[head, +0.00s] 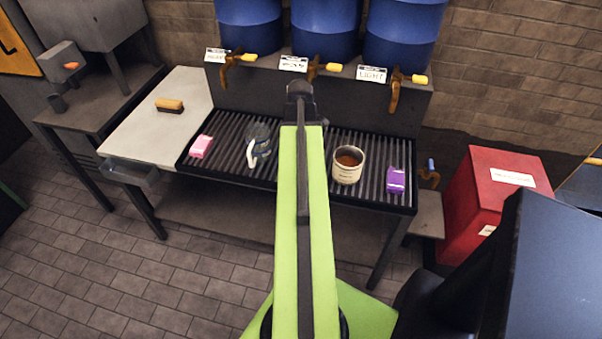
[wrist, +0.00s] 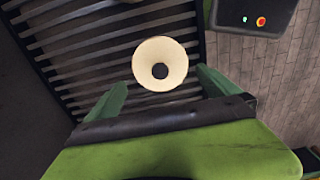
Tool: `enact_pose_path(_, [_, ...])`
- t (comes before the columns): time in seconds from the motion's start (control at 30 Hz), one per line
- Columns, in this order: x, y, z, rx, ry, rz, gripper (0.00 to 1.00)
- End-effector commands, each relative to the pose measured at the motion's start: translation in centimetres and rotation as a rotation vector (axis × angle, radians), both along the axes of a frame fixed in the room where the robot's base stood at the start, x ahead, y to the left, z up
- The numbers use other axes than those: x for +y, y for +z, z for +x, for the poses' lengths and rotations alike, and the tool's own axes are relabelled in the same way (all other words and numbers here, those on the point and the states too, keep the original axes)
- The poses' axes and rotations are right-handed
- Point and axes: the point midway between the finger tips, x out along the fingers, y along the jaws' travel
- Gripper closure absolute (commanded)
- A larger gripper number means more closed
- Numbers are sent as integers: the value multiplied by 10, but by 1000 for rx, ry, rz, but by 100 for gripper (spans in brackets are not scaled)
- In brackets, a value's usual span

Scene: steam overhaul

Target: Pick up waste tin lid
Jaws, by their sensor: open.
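A round cream disc (wrist: 160,48) with a small dark round centre shows in the wrist view and looks like the waste tin lid. It lies over the dark slatted grate (wrist: 75,60), just ahead of the fingertips. My gripper (wrist: 161,92) is open, with one green finger on each side of the disc's near edge; I see nothing held. I cannot tell the height between gripper and disc. In the head view, my green arm reaches over the grate and the gripper (head: 301,92) is at its far end. I cannot make out the disc there; the arm covers the middle of the grate.
The grate holds a pink block (head: 201,147), a glass jug (head: 261,138), a cream tin (head: 347,173) with brown contents and a purple block (head: 396,181). Taps (head: 395,92) hang under blue barrels (head: 325,25). A brush (head: 169,105) lies left. A red bin (head: 485,190) stands right.

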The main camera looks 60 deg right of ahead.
Motion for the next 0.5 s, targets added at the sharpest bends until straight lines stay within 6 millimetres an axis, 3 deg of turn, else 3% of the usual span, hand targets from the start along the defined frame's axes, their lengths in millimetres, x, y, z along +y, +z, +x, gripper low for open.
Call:
enact_pose_path(0.17, [0,-11,-1,0,0,0,0])
enact_pose_path(0.4, [0,-51,-2,0,0,0,0])
enact_pose_path(0.5, [0,-53,-2,0,0,0,0])
